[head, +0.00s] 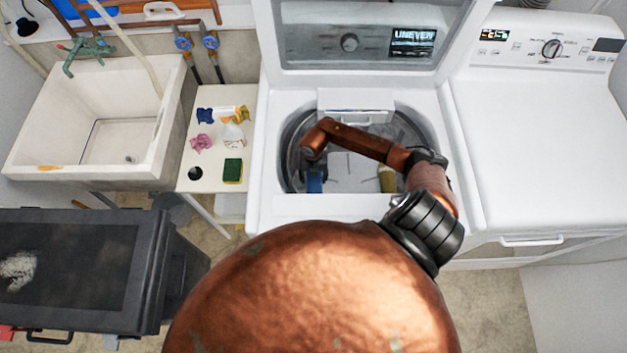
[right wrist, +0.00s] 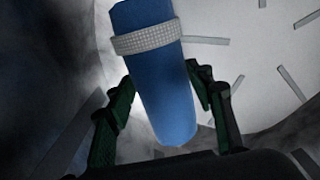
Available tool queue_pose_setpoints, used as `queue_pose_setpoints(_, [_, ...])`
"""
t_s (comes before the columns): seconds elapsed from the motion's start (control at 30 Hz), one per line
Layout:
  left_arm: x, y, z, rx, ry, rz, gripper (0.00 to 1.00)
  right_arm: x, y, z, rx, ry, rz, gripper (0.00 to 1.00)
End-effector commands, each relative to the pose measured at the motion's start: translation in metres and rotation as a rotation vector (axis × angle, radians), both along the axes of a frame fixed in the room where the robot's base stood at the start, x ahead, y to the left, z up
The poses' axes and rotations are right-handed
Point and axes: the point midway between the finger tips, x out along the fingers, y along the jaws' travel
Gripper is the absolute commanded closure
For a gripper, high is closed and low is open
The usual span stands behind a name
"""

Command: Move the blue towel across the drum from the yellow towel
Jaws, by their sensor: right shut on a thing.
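The blue towel (head: 314,182) is a rolled bundle at the left side of the washer drum (head: 350,172). In the right wrist view the blue towel (right wrist: 160,95) has a pale textured band around it and stands between the fingers of my right gripper (right wrist: 160,80), which is shut on it. The yellow towel (head: 387,179) is at the right side of the drum, apart from the blue one. My right arm reaches into the drum from the right and hides part of its inside. In the head view the right gripper's fingers are hard to make out. My left gripper is not in view.
The washer's lid (head: 355,50) is raised, and its display (head: 412,43) reads "UNEVEN". The drum opening's rim surrounds my arm. A dryer (head: 550,140) stands to the right. A small shelf (head: 212,182) with cloths and a sponge, and a sink (head: 110,130), are to the left.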

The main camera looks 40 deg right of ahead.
Motion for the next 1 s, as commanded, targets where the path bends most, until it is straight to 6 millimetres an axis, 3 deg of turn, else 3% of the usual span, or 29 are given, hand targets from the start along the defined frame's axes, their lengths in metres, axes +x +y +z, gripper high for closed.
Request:
queue_pose_setpoints(0.13, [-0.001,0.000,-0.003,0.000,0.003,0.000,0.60,0.000,0.001,-0.019,0.001,0.000,-0.001,0.89])
queue_pose_setpoints(0.5, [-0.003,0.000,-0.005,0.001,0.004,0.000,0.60,0.000,0.000,-0.023,0.000,-0.001,0.000,0.89])
queue_pose_setpoints(0.53, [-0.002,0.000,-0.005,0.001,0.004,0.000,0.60,0.000,0.000,-0.022,0.000,0.000,0.000,0.50])
queue_pose_setpoints(0.77, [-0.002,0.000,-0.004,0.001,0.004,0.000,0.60,0.000,0.000,-0.022,0.000,0.000,0.000,0.34])
queue_pose_setpoints(1.0, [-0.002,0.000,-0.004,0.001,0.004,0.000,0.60,0.000,0.000,-0.022,0.000,0.000,0.000,0.34])
